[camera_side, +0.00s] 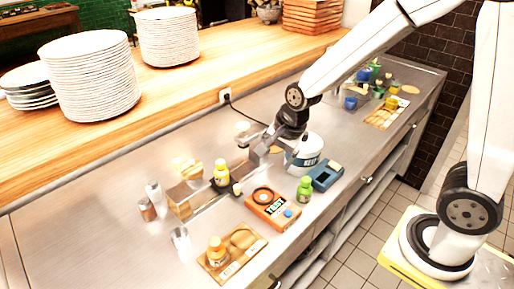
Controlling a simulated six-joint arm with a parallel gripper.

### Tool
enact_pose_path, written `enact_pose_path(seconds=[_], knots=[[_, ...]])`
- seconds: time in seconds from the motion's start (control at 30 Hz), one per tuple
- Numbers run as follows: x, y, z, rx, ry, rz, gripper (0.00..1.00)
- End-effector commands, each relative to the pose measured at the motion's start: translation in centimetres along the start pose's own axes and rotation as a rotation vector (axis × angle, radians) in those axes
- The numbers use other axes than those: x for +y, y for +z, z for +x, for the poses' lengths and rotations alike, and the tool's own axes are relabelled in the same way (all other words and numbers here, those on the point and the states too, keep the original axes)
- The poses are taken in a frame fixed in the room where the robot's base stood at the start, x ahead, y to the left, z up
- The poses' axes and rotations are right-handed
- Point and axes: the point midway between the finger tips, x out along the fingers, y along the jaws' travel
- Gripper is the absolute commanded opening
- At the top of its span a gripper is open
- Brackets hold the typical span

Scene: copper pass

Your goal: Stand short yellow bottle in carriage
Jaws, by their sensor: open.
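Plate stacks (92,80) fill the wooden shelf.

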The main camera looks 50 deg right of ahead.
Motion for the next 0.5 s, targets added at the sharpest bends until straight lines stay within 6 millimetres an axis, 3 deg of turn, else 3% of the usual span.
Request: enact_pose_path(seconds=[0.5], knots=[[6.5,-0.5,-0.7,0.015,0.065,-0.866,0.92]])
